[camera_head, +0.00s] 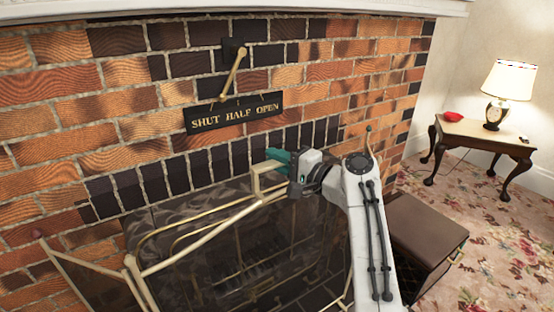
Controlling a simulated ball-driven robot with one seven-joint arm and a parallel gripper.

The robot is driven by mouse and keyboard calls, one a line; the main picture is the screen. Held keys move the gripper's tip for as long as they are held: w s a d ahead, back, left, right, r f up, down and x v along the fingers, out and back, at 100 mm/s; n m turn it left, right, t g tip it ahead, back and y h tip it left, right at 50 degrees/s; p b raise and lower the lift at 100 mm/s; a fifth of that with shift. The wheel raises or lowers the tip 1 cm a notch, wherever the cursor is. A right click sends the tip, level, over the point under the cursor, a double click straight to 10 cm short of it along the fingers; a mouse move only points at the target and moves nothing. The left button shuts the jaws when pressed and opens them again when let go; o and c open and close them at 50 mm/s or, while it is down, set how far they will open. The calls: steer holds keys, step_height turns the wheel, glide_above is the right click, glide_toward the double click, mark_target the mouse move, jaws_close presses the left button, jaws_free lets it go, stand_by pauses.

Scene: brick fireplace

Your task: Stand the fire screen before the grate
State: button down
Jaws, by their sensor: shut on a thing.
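The fire screen (200,241) has a pale brass frame and dark see-through mesh, with a wing panel (95,284) angled out at the left. It stands in front of the dark fireplace opening. My gripper (274,168) is shut on the brass handle (257,181) at the top of the screen. The grate shows only dimly through the mesh, and its outline is hard to tell. My arm covers the right part of the screen. The screen's feet are out of view or hidden.
A lever (235,72) and a sign (234,112) reading "SHUT HALF OPEN" are on the brick wall above. A brown box (425,222) stands close right of my arm. A small table (472,137) with a lamp (508,82) is farther right. Floral carpet (500,225) is clear between.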

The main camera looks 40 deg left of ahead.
steer(key=shift+f+b, duration=0.25)
steer(key=shift+b, duration=0.3)
stand_by(0.7)
stand_by(0.5)
steer(key=c, duration=1)
jaws_free()
steer(key=shift+f, duration=0.15)
steer(key=shift+c, duration=0.2)
steer(key=shift+o, duration=0.8)
steer(key=shift+f, duration=0.45)
steer(key=shift+o, duration=0.8)
steer(key=shift+r, duration=0.15)
steer(key=shift+d+r, duration=0.15)
steer(key=shift+d, duration=0.05)
